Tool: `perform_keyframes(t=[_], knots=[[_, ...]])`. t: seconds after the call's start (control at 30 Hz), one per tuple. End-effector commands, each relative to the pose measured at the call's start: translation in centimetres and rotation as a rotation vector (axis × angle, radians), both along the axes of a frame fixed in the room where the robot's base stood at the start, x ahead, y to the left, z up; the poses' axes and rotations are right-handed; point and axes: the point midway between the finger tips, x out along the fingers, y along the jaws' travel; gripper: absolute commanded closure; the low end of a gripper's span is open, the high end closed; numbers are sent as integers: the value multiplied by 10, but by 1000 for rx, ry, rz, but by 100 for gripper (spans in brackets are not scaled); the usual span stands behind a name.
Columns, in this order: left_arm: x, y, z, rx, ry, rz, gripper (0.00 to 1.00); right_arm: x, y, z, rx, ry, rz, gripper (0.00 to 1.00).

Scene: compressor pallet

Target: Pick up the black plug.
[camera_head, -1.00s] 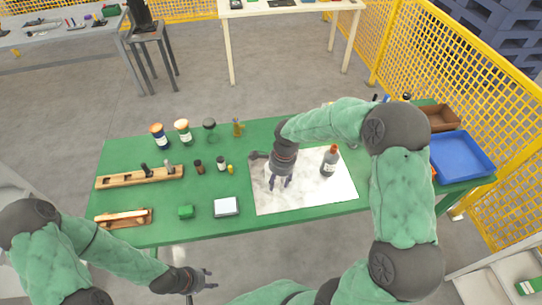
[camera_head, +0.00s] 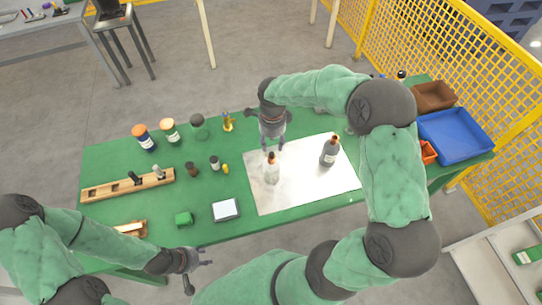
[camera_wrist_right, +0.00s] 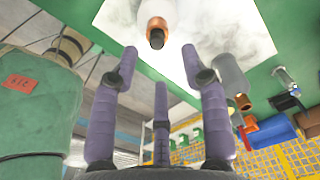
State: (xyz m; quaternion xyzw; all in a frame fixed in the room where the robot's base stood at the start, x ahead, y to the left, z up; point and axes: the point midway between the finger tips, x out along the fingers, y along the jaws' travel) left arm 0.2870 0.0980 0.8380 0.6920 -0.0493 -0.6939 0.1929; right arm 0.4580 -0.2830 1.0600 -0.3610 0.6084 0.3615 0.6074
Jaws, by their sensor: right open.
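A clear bottle (camera_head: 272,172) with an orange-brown neck stands upright on the white marbled board (camera_head: 318,190). In the right wrist view its orange neck (camera_wrist_right: 153,12) ends in a black tip (camera_wrist_right: 157,38), which may be the black plug. Another small black piece (camera_head: 134,178) stands in the wooden rack at the left. My right gripper (camera_head: 272,146) is open and empty, just behind and above the clear bottle; its spread fingers (camera_wrist_right: 160,62) also show in the right wrist view. My left gripper (camera_head: 200,268) is open and empty in front of the table.
A grey bottle (camera_head: 329,153) stands right of the clear one. Several jars and small bottles (camera_head: 145,138) stand on the left half of the green table (camera_head: 110,160). A blue tray (camera_head: 455,137) and a brown box (camera_head: 433,97) are at the right end.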

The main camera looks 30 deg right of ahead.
Motion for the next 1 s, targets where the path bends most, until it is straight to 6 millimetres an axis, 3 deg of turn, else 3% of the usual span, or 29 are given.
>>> perform_keyframes(t=[0.17, 0.5, 0.83, 1.0], knots=[[0, 0, 0, 0, -1, 0, 60, 0, 1, -10, 0, 1, 1, 54], [0, 0, -1, 0, -1, 0, 60, -1, 4, -53, 0, 1, 1, 54], [0, 0, -1, 0, -1, 0, 60, -1, 4, -59, 0, -1, 1, 54], [0, 0, -1, 0, -1, 0, 60, -1, 4, -58, 1, 0, 1, 100]])
